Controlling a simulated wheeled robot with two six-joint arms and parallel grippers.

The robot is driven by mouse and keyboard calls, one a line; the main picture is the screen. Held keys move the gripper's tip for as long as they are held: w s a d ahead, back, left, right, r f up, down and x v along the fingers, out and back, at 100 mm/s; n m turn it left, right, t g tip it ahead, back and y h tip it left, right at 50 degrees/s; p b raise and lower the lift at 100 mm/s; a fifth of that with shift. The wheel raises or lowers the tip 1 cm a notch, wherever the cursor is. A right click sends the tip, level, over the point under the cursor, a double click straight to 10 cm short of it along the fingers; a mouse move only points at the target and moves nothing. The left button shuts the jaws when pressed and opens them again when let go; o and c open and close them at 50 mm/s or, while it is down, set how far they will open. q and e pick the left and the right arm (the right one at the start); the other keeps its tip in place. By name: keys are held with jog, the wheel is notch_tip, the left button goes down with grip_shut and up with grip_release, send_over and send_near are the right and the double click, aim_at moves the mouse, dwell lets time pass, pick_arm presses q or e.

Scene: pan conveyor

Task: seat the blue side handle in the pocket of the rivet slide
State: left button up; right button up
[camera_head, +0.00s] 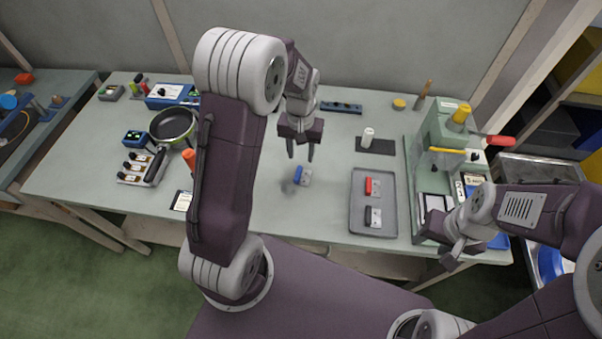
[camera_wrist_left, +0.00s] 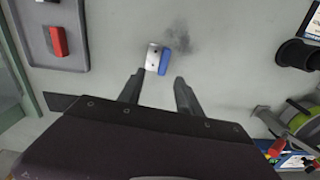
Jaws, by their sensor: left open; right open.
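The blue side handle (camera_head: 299,171), with a silver bracket on one side, lies on the table near the middle. It also shows in the left wrist view (camera_wrist_left: 166,63), just beyond the fingertips. My left gripper (camera_head: 300,158) is open and empty, pointing down above the handle; its two fingers (camera_wrist_left: 158,78) are apart in the wrist view. The green riveting machine (camera_head: 440,135) stands at the right of the table. The slide's pocket at its base cannot be made out clearly. My right gripper (camera_head: 448,258) is in front of the machine and partly hidden by its wrist.
A grey tray (camera_head: 358,217) holds a red handle (camera_head: 370,186) and a black handle (camera_head: 369,214), right of the blue one. A dark mat (camera_head: 375,148) carries a white cylinder. A pan (camera_head: 172,124) and bottle rack stand left. The table around the blue handle is clear, with a dark smudge beside it.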

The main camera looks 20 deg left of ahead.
aim_at(298, 172)
pick_arm(q)
jog(key=f, duration=0.2)
jog(key=a+f, duration=0.1)
jog(key=shift+w+f, duration=0.15)
jog(key=shift+f, duration=0.25)
jog(key=f, duration=0.3)
jog(key=s+f, duration=0.1)
jog(key=f, duration=0.1)
jog(key=shift+d, duration=0.1)
jog(key=shift+w, duration=0.15)
grip_shut()
